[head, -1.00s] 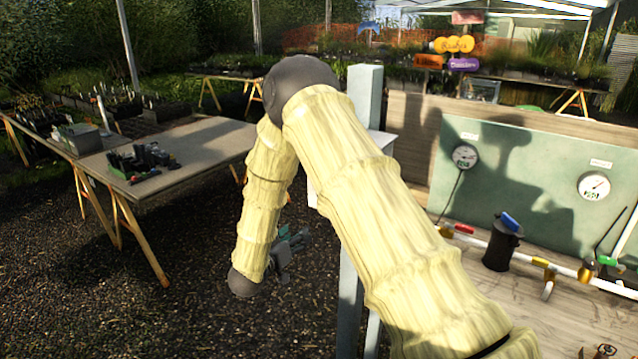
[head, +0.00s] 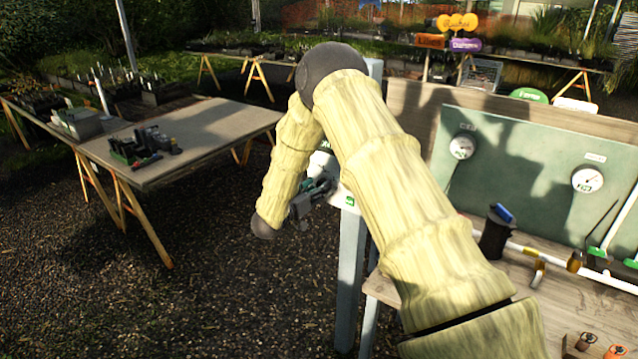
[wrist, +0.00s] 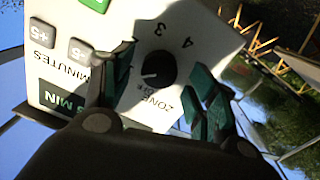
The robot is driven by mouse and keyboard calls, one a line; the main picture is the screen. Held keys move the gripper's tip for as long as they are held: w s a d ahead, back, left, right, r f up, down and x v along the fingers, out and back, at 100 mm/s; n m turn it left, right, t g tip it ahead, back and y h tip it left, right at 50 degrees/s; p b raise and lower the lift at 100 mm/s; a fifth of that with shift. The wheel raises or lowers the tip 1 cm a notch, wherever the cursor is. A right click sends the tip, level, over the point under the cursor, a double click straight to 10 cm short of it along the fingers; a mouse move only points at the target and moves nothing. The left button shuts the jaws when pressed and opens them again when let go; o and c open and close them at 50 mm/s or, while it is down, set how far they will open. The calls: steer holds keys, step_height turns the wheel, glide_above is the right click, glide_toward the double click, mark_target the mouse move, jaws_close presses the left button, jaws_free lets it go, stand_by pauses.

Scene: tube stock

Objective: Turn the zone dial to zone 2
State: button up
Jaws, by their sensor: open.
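The zone dial (wrist: 158,69) is a round black knob on a white control box (wrist: 205,35), seen turned over in the wrist view. A white mark on the dial points to the picture's left. The numbers 3 and 4 and the word ZONE show around it; the other numbers are hidden or unclear, so I cannot tell the set zone. My gripper (wrist: 162,72) is open, with a dark green finger on each side of the dial; I cannot tell whether they touch it. In the head view my gripper (head: 318,192) is beside the box (head: 325,165), which my arm partly hides.
The box also carries grey minutes buttons (wrist: 82,50), a MIN display (wrist: 62,100) and a green button (wrist: 97,4). A bench with gauges (head: 588,179) and a dark can (head: 495,238) stands right. A table (head: 205,130) stands left, with open gravel between.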

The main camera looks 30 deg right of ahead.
steer(key=shift+w+d, duration=0.15)
steer(key=shift+d, duration=0.45)
steer(key=c, duration=1)
steer(key=shift+c, duration=0.2)
steer(key=shift+f+m+b, duration=0.15)
steer(key=shift+m+b, duration=0.15)
steer(key=shift+b, duration=0.1)
